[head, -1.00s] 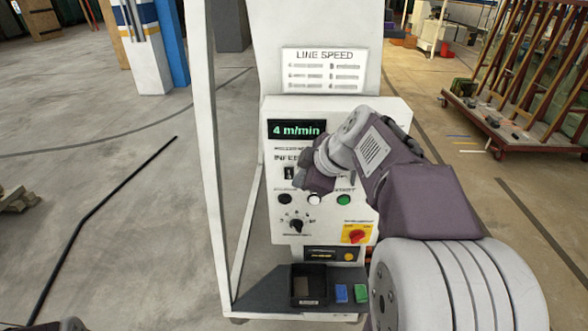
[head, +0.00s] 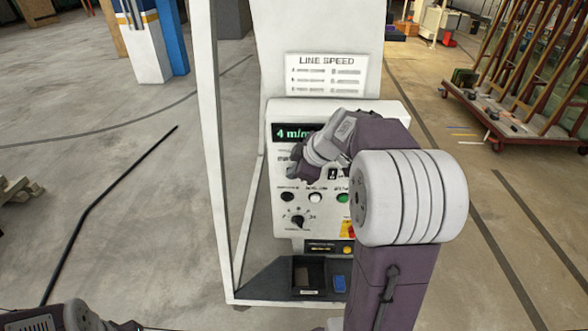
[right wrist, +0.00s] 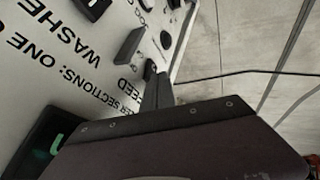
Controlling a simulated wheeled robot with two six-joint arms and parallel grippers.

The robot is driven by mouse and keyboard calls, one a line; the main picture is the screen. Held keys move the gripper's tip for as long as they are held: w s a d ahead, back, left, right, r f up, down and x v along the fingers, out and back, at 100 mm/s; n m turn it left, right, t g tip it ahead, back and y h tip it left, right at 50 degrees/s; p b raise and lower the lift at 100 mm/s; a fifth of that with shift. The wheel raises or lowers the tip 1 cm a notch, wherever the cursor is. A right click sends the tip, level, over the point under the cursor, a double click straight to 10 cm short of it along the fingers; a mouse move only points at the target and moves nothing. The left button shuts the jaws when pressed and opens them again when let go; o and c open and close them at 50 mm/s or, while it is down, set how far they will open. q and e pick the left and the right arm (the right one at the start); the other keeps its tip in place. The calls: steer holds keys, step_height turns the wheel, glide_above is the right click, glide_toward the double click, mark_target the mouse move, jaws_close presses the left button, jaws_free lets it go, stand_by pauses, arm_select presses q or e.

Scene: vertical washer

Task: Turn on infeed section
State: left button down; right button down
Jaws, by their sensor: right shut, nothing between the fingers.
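The white control panel (head: 283,228) faces me in the head view, with a green speed display (head: 290,133) at its top. My right gripper (head: 296,168) is shut and empty, over the panel's left side. In the right wrist view, its fingertips (right wrist: 152,72) are at a small dark switch beside lettering ending in "FEED". They cover most of that switch; I cannot tell its position or whether they touch it. A black rocker switch (right wrist: 130,46) sits near the "WASHER" label. My left gripper (head: 128,325) barely shows at the bottom left edge.
Below the switches are black, white and green buttons, a black selector knob (head: 298,219) and a partly hidden red-yellow switch. A shelf with a black box (head: 308,277) juts out underneath. A white frame post (head: 210,150) stands left of the panel. Open floor lies further left.

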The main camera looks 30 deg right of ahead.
steer(key=shift+w+d+r+g, duration=0.15)
steer(key=shift+w+d+r, duration=0.1)
steer(key=shift+r, duration=0.3)
steer(key=shift+w+d+r+g, duration=0.15)
steer(key=shift+w+r, duration=0.05)
steer(key=shift+r, duration=0.35)
